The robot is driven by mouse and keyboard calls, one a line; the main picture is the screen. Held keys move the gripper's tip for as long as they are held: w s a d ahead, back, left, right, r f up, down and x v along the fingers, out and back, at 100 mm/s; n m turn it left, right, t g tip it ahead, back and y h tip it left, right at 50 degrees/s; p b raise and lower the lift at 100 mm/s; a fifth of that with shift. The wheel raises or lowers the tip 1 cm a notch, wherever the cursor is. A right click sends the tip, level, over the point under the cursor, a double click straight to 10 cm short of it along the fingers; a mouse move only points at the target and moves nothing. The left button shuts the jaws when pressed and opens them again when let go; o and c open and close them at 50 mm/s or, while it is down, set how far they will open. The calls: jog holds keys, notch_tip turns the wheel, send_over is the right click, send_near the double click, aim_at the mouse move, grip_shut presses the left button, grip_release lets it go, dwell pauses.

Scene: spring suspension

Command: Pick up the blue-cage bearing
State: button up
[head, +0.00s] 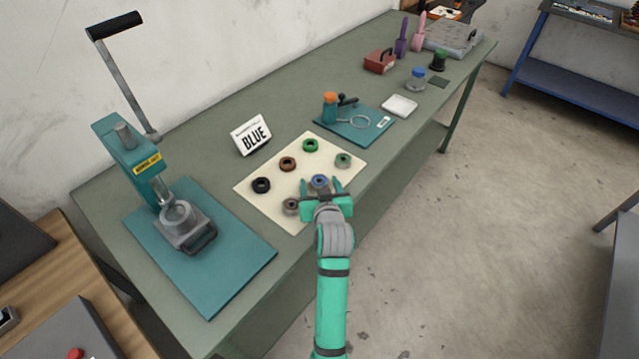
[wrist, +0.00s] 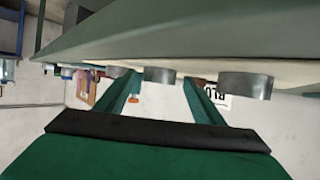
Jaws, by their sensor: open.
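The blue-cage bearing (head: 320,181) lies on the cream mat (head: 263,198) near its front edge. My gripper (head: 321,184) is open and low over the mat, with one finger to each side of this bearing in the head view. In the wrist view, which is upside down, a grey ring that seems to be the same bearing (wrist: 160,75) shows in the gap between my fingertips (wrist: 160,80). Its blue cage does not show there. I cannot tell whether it is fully between the fingers or just beyond them.
Another bearing (head: 291,206) lies close to the left of my gripper. Black (head: 261,185), brown (head: 288,163), green (head: 310,145) and grey-green (head: 343,160) bearings share the mat. A BLUE sign (head: 252,135) stands behind; a press (head: 130,150) stands left.

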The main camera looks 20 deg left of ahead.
jog(key=shift+w, duration=0.2)
jog(key=shift+d, duration=0.25)
jog(key=shift+c, duration=0.6)
jog(key=shift+a, duration=0.1)
jog(key=c, duration=1)
jog(key=shift+a, duration=0.1)
jog(key=shift+c, duration=0.8)
jog(key=shift+s+a, duration=0.15)
jog(key=shift+r, duration=0.15)
